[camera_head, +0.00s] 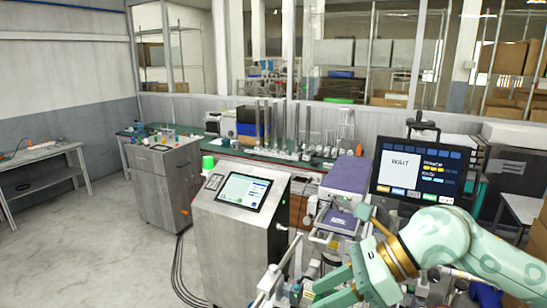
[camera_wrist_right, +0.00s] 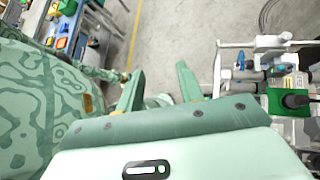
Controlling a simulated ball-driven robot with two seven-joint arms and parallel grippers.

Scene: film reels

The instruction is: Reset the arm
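My right arm comes in from the right in the head view, pale green with tan joints. It is bent, with its gripper (camera_head: 328,291) low at the bottom edge, beside the machine fixtures. Nothing is held. My left arm and gripper do not show in the head view. No film reel can be made out clearly.
A metal cabinet with a touchscreen (camera_head: 244,191) stands at centre. A monitor reading WAIT (camera_head: 418,172) stands at the right, behind my right arm. Metal fixtures (camera_wrist_right: 270,75) lie close right of the gripper in the wrist view. Grey floor (camera_head: 110,245) at the left is clear.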

